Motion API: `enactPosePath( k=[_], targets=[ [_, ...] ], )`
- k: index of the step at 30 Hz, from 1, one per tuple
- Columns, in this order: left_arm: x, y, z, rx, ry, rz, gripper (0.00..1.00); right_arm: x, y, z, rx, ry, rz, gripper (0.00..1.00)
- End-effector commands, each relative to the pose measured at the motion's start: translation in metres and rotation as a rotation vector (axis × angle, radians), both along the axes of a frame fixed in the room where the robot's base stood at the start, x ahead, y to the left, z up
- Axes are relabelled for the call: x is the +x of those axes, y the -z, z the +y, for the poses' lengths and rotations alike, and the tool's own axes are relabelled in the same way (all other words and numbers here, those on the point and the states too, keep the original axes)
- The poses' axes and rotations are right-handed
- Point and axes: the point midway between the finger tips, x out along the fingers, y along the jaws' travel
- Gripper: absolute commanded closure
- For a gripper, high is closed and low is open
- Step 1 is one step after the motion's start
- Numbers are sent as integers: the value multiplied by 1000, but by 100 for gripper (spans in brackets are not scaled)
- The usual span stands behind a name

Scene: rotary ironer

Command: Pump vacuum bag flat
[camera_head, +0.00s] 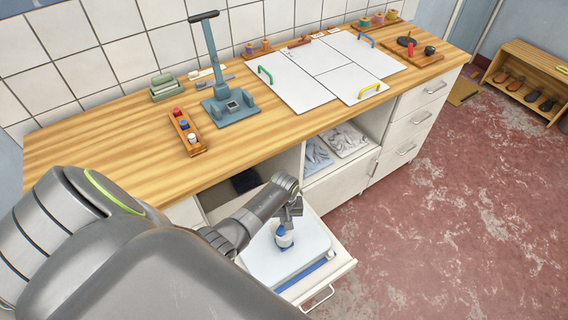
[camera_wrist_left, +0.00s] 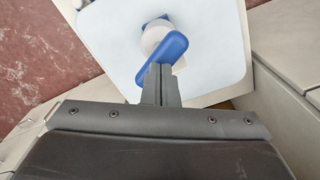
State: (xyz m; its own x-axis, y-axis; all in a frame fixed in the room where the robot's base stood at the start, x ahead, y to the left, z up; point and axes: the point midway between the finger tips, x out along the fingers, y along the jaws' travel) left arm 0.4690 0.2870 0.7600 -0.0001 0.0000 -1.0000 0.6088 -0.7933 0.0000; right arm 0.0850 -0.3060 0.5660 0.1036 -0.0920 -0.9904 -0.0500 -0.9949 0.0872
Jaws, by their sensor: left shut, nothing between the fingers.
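The white vacuum bag (camera_head: 262,262) lies flat-looking in an open drawer below the counter, with a blue edge along its front. It also shows in the left wrist view (camera_wrist_left: 215,28). A small white pump with a blue handle (camera_head: 284,238) stands on the bag; its blue handle (camera_wrist_left: 163,54) shows in the left wrist view. My left gripper (camera_head: 291,215) is right above the pump. In the left wrist view its fingers (camera_wrist_left: 160,72) are shut together with nothing between them, at the blue handle; whether they touch it I cannot tell. My right gripper is not in view.
The open drawer (camera_head: 336,269) sticks out from the cabinet. An open shelf (camera_head: 345,140) holds patterned bags.

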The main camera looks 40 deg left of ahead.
Motion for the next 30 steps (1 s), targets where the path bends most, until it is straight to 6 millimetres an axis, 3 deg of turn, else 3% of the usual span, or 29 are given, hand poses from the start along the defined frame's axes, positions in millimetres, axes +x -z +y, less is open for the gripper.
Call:
enactPosePath(
  k=[30],
  targets=[
    [0, 42, 0, -1, 0, 1, 100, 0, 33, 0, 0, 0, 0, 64]
  ],
)
